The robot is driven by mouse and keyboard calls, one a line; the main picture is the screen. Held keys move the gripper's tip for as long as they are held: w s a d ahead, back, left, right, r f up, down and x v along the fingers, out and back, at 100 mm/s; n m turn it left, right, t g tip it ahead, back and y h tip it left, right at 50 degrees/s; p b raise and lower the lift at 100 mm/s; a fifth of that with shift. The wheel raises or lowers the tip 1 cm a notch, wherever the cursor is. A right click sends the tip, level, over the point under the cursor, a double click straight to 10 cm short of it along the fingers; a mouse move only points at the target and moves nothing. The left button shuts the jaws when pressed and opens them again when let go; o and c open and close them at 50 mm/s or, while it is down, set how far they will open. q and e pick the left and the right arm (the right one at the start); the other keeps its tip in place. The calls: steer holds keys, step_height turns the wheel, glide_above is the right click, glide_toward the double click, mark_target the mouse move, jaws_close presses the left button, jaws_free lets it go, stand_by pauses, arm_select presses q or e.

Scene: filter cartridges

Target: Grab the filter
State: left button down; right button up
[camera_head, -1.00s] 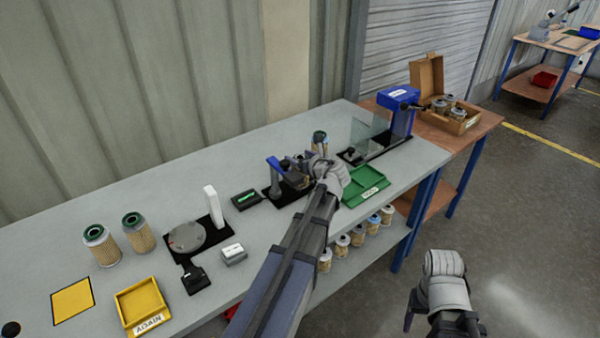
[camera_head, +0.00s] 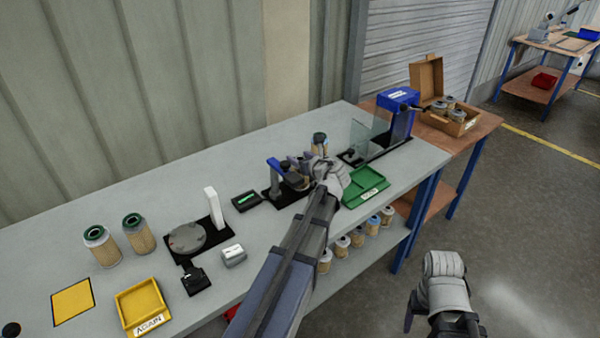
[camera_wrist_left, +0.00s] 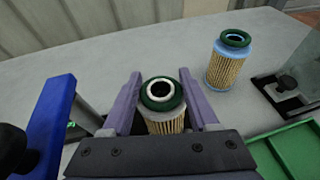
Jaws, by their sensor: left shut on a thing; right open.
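My left gripper (camera_head: 302,168) is at a small black stand with a blue lever (camera_head: 275,163) on the bench. The left wrist view shows a pleated filter with a dark green top ring (camera_wrist_left: 163,94) between its two purple fingers, and the gripper is shut on it. My own gripper and arm mostly hide this filter in the head view. A filter with blue bands (camera_wrist_left: 229,62) stands upright, apart, behind the gripper; it also shows in the head view (camera_head: 319,144). Two green-topped filters (camera_head: 101,246) (camera_head: 138,234) stand at the left. My right gripper (camera_head: 425,310) is open, low and off the bench.
A green tray (camera_head: 379,190) lies right of the left gripper, with a clear panel (camera_head: 362,134) and blue-topped device (camera_head: 399,98) behind. A turntable (camera_head: 187,239), yellow tray (camera_head: 127,299) and yellow square (camera_head: 73,301) are left. Several filters stand on the lower shelf.

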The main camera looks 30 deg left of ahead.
arm_select(q)
steer(key=shift+s, duration=0.1)
steer(key=shift+r+p, duration=0.45)
steer(key=shift+p, duration=0.25)
step_height(320, 180, up, 9)
steer(key=p, duration=0.8)
steer(key=shift+p, duration=0.35)
steer(key=shift+f, duration=0.1)
